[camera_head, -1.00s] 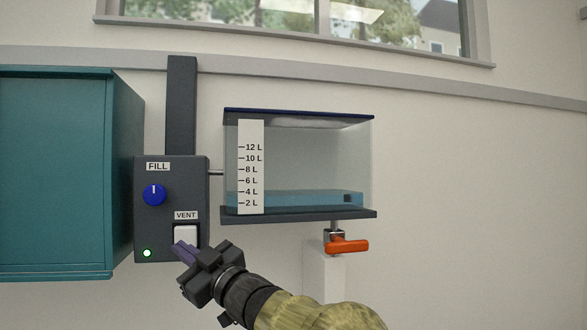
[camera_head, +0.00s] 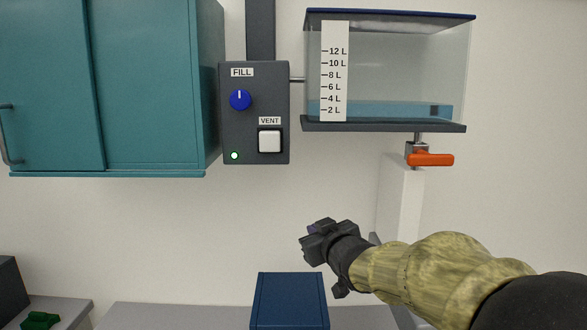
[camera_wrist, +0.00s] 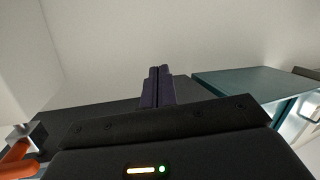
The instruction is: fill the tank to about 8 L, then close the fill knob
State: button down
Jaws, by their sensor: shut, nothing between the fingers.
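The tank (camera_head: 462,65) is a clear box with a dark lid and base, and a white scale (camera_head: 334,35) on its front. Blue water (camera_head: 385,110) lies low in it, its surface a little under the 4 L mark. The blue FILL knob (camera_head: 240,100) is on the grey control box left of the tank, its white mark pointing straight up. My gripper (camera_head: 312,230) is below the control box, apart from it and touching nothing. Its purple fingers (camera_wrist: 157,86) are together and empty in the wrist view.
The white VENT button (camera_head: 269,141) and a lit green lamp (camera_head: 234,155) are on the control box. An orange valve handle (camera_head: 430,159) hangs under the tank, turned sideways. A teal cabinet (camera_head: 150,90) is at left. A blue box (camera_head: 290,300) stands below my gripper.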

jog(key=s+d+f+m+g+h, duration=0.2)
jog(key=s+d+f+g, duration=0.15)
jog(key=f, duration=0.45)
jog(key=s+d+f+m+g+h, duration=0.1)
jog(key=s+d+f+g, duration=0.1)
jog(key=s+f, duration=0.4)
jog(key=s+d+f+m+g+h, duration=0.1)
jog(key=s+d+f+m+g, duration=0.1)
jog(key=s+f+g, duration=0.5)
jog(key=s+f, duration=0.5)
jog(key=s, duration=0.3)
jog(key=shift+s+f+m, duration=0.3)
jog(key=shift+s+f, duration=0.05)
jog(key=shift+s, duration=0.05)
